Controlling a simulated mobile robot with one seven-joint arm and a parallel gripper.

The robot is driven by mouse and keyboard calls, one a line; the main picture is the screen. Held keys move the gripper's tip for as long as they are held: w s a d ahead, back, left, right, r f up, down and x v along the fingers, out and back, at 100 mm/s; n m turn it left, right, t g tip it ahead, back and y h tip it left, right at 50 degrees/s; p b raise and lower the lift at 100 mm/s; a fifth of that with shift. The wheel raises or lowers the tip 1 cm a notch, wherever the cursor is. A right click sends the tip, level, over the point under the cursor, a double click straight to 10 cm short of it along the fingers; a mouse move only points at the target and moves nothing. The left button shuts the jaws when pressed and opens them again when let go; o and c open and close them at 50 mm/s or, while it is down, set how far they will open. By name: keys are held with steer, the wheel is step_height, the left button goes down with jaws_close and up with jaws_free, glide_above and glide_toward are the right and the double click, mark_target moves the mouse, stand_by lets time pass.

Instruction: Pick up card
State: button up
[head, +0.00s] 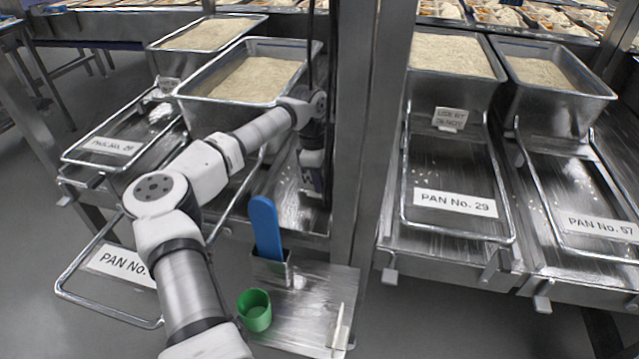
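Several white cards show. One reads "PAN No. 29" (455,203) on the right of the post, one reads "PAN No. 57" (603,226) at the far right, and one with hard-to-read lettering (110,146) is at the left. Another "PAN No." card (121,264) is partly hidden by my arm. A small card with "USE BY" lettering (450,118) is at the front of a rice pan. My gripper (311,182) points down beside the metal post, above the left metal surface. Its fingers are small and dark, and I cannot tell whether they hold anything.
Rice pans (315,50) stand behind the wire frames. A metal post (357,130) rises just right of my gripper. A small metal shelf (300,320) carries a green cup (255,312), a blue paddle (265,228) in a holder, and a thin pale item (338,325).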

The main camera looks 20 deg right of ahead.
steer(key=shift+f, duration=0.15)
steer(key=shift+f, duration=0.25)
stand_by(0.4)
jaws_close()
